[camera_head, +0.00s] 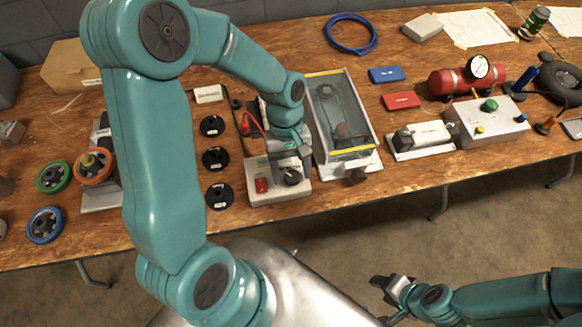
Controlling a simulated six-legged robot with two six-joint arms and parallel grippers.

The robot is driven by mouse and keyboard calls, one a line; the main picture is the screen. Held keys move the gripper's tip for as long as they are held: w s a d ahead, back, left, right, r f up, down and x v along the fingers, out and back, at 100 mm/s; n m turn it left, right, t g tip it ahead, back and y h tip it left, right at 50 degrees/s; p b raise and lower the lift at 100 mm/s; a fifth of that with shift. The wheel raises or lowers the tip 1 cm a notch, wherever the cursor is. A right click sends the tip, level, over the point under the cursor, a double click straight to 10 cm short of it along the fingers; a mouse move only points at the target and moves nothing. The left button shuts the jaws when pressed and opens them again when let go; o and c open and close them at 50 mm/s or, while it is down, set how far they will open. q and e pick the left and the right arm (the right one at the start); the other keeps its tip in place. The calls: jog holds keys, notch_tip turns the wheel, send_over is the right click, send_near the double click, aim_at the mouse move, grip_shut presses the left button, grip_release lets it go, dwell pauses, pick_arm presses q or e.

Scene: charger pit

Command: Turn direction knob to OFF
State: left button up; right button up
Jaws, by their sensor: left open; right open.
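A black knob (291,178) sits on the right part of a light control box (280,193) at the table's front edge. It looks like the direction knob, but its label and pointer are too small to read. A red switch (261,185) is left of it on the same box. My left gripper (289,163) is over the box, just behind and above the knob. Its fingers are small and partly hidden by its own wrist, and I cannot tell whether they touch the knob. My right gripper (384,285) is open and empty, low in front of the table over the floor.
A clear-walled case (343,113) with yellow edges stands close right of the box. Several black discs (215,158) lie to its left. A red tank (465,78) with a gauge, a grey box (487,120) with coloured buttons and a white device (423,138) stand farther right.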

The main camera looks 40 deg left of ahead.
pick_arm(q)
jog(key=shift+w, duration=0.1)
jog(key=c, duration=1)
jog(key=shift+c, duration=0.2)
jog(key=m+g+y, duration=0.1)
jog(key=m, duration=0.2)
jog(key=shift+w+d+m, duration=0.1)
jog(key=shift+w+m, duration=0.05)
jog(key=shift+m, duration=0.15)
jog(key=m+y, duration=0.1)
jog(key=m, duration=0.3)
jog(key=shift+d+m+g+y, duration=0.15)
jog(key=shift+m+g+y, duration=0.15)
jog(key=shift+m+y, duration=0.1)
jog(key=shift+w+r+m, duration=0.1)
jog(key=shift+m, duration=0.2)
jog(key=o, duration=1)
